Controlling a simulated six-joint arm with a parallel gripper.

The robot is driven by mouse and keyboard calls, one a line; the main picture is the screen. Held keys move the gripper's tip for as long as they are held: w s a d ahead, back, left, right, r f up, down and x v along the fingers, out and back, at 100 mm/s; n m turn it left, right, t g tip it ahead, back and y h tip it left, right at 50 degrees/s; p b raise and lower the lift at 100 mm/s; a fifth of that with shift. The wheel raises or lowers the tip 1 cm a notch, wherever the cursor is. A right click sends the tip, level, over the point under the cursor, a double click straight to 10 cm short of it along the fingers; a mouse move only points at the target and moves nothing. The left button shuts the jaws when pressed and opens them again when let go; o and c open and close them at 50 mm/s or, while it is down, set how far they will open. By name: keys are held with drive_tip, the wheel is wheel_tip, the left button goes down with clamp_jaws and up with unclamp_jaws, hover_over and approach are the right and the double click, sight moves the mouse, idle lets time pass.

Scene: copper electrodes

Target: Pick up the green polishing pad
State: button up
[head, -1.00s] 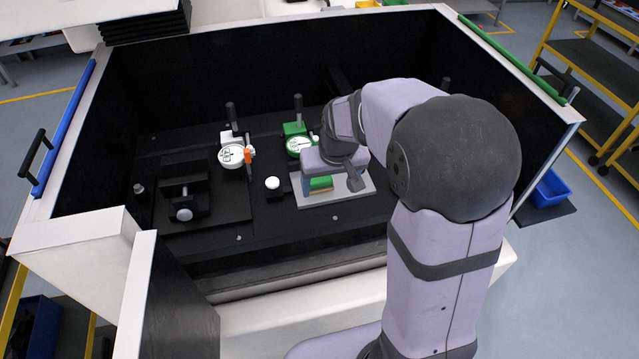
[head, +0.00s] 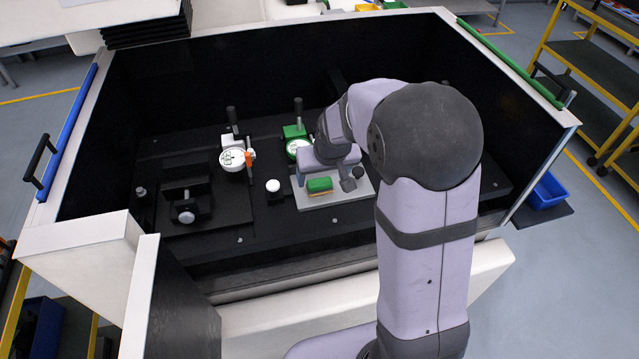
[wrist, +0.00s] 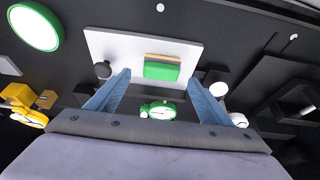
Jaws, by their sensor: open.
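The green polishing pad (head: 319,184) is a small block with a yellow-tan layer on one side, lying on a light grey plate (head: 316,202). The pad (wrist: 162,70) also shows whole in the wrist view, on the pale plate (wrist: 115,42). My gripper (head: 325,178) is at the far side of the pad in the head view, low over the plate. In the wrist view, the blue fingers of my gripper (wrist: 158,77) are spread wide and empty. The pad shows just beyond their tips, between their lines. Their exact height above the plate is unclear.
A black knob (wrist: 102,70) stands close beside one finger, and a white knob (wrist: 217,89) beside the other. A green dial gauge (head: 298,147) and a white dial gauge (head: 233,159) stand behind. A black clamp fixture (head: 185,205) is at left. Dark walls enclose the workspace.

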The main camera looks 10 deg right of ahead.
sight(320, 182)
drive_tip(key=shift+p+x, duration=0.5)
drive_tip(key=shift+x, duration=1.3)
drive_tip(key=c, duration=1.2)
drive_tip(key=shift+r, duration=0.1)
wheel_tip(320, 182, up, 10)
drive_tip(key=shift+f+b, duration=0.1)
drive_tip(key=shift+b, duration=1.1)
drive_tip(key=shift+w, duration=0.1)
